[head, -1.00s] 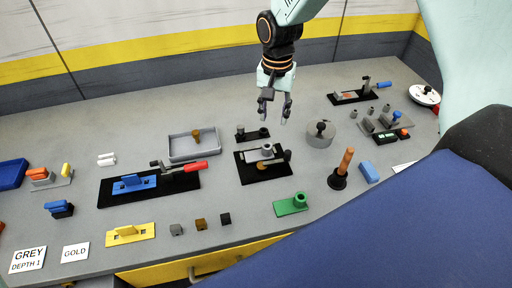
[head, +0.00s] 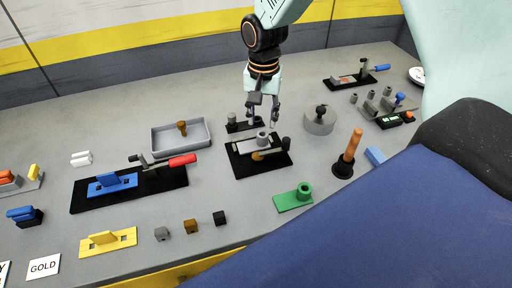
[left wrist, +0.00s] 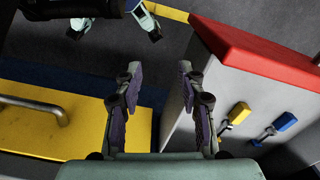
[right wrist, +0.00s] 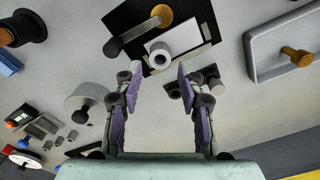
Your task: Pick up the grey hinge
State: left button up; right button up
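The grey hinge (head: 258,140), a flat light piece with a hollow round barrel, lies on a black base plate (head: 246,170) near the middle of the bench. In the right wrist view its barrel (right wrist: 160,54) shows just beyond my fingertips. My right gripper (head: 263,117) is open and empty, above and slightly behind the hinge in the head view. Its spread fingers also show in the right wrist view (right wrist: 159,75). My left gripper (left wrist: 158,76) is open and empty, away from the bench top parts, and is not visible in the head view.
A dark clamp arm with a black knob (head: 285,143) crosses beside the hinge. A small dark part (head: 240,125) lies behind it. A grey tray (head: 165,145) is left, a round grey weight (head: 320,122) right, and a green hinge piece (head: 293,199) in front.

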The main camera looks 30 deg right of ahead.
aim_at(262, 135)
jog(key=shift+s+f, duration=0.15)
jog(key=shift+f, duration=0.15)
jog(key=f, duration=0.6)
jog(key=shift+w+d+f, duration=0.2)
jog(key=shift+w, duration=0.1)
jog(key=shift+s+f, duration=0.15)
jog(key=shift+f, duration=0.2)
jog(key=shift+w+f, duration=0.1)
jog(key=shift+w, duration=0.1)
jog(key=shift+w, duration=0.1)
jog(key=shift+c, duration=0.5)
jog(key=shift+s, duration=0.2)
jog(key=c, duration=0.6)
jog(key=shift+w, duration=0.15)
grip_shut()
